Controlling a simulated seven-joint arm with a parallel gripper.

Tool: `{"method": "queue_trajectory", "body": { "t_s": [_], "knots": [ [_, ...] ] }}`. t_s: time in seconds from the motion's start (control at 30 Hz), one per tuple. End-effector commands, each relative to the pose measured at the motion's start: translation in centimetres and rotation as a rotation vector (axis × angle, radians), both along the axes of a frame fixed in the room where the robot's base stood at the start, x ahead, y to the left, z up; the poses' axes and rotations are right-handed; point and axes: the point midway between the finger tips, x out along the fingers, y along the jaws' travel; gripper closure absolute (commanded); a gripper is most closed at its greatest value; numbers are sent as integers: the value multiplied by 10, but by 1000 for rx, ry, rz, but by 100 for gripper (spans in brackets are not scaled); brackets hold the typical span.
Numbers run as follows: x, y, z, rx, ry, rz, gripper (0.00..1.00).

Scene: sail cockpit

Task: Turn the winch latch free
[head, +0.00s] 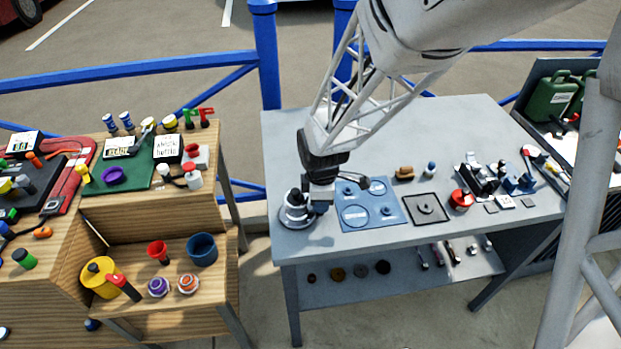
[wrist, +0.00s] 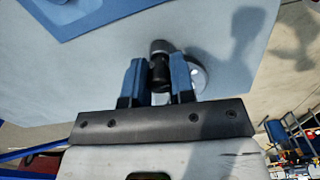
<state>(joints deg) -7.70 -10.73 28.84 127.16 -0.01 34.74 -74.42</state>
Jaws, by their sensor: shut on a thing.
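The winch (head: 293,214) is a grey round drum on the left front corner of the grey table. My gripper (head: 318,196) reaches down beside it and hides part of its right side. In the wrist view, the two blue fingers of my gripper (wrist: 158,82) are shut on a dark upright latch handle (wrist: 160,62) with a grey end. The pale round winch top (wrist: 201,76) shows partly behind the right finger. The lower part of the handle is hidden between the fingers.
A blue mat (head: 372,218) with round outlines lies just right of the winch. A dark square plate (head: 426,208) and a red round part (head: 461,199) are further right. A wooden bench (head: 190,230) stands left across a gap. The table's front edge is close to the winch.

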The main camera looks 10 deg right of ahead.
Motion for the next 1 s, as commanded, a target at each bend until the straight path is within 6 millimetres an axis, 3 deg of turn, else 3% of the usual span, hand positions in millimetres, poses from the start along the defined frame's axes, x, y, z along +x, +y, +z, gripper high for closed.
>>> {"method": "queue_trajectory", "body": {
  "t_s": [0.37, 0.8, 1.0],
  "knots": [
    [2, 0, 2, 0, -5, 25, 96],
    [2, 0, 3, 0, -6, 323, 96],
    [2, 0, 2, -1, -6, 383, 96]
  ]
}}
